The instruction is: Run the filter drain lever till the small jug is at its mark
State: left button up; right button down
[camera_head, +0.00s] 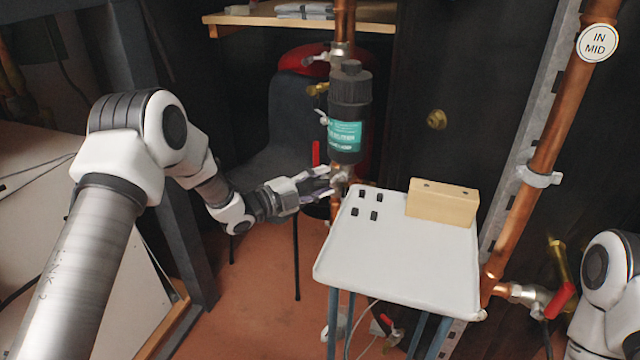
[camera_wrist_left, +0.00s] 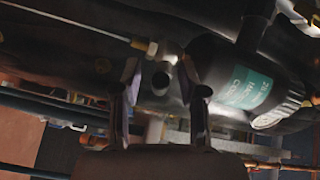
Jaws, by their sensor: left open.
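The filter is a black canister with a teal label (camera_head: 346,135), upright on a copper pipe. It also shows, turned sideways, in the left wrist view (camera_wrist_left: 245,88). A red upright lever (camera_head: 316,153) stands just below and left of it; I cannot tell if this is the drain lever. My left gripper (camera_head: 322,183) is open below the filter, close to the pipe fitting. In the left wrist view its fingers (camera_wrist_left: 160,85) stand apart with a dark round end between or behind them. I cannot make out the small jug or its mark. My right gripper is out of view.
A white-topped stand (camera_head: 400,260) is just right of the left gripper, with several small black pieces and a tan block (camera_head: 442,204). Another red-handled valve (camera_head: 560,300) is on the right pipe, tagged IN MID (camera_head: 598,43). A dark chair (camera_head: 285,150) stands behind my left arm.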

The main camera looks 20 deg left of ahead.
pick_arm(q)
jog(key=shift+c, duration=0.3)
grip_shut()
jog(key=r+m+g+p, duration=0.1)
jog(key=p, duration=0.1)
jog(key=shift+r+y+p, duration=0.35)
jog(key=shift+r+y, duration=0.05)
jog(key=shift+m+p, duration=0.3)
jog(key=shift+m, duration=0.2)
jog(key=shift+a+f+y, duration=0.1)
jog(key=shift+f+y, duration=0.1)
jog(key=shift+y, duration=0.2)
jog(key=shift+o, duration=0.3)
grip_release()
